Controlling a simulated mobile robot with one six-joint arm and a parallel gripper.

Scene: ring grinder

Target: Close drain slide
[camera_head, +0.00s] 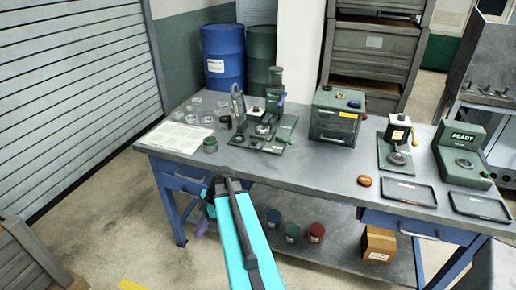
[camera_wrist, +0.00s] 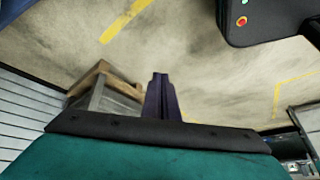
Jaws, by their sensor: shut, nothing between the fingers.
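My gripper (camera_head: 202,224) hangs at the front left of the workbench, below the level of its top, partly hidden by my own arm. In the wrist view its dark purple fingers (camera_wrist: 160,90) are together and empty, pointing at the bare floor. On the bench, a green machine on a base plate (camera_head: 270,135) stands left of the middle, and a green box-shaped machine (camera_head: 335,117) with knobs on top stands to its right. No drain slide can be made out clearly, so I cannot tell its position. My gripper is apart from both machines.
The workbench (camera_head: 310,165) holds clear dishes (camera_head: 195,118), a paper sheet (camera_head: 178,137), a small dark jar (camera_head: 210,145), an orange-brown object (camera_head: 364,181), two black trays (camera_head: 410,191) and a READY unit (camera_head: 463,155). A wooden crate (camera_wrist: 100,88) stands on the floor.

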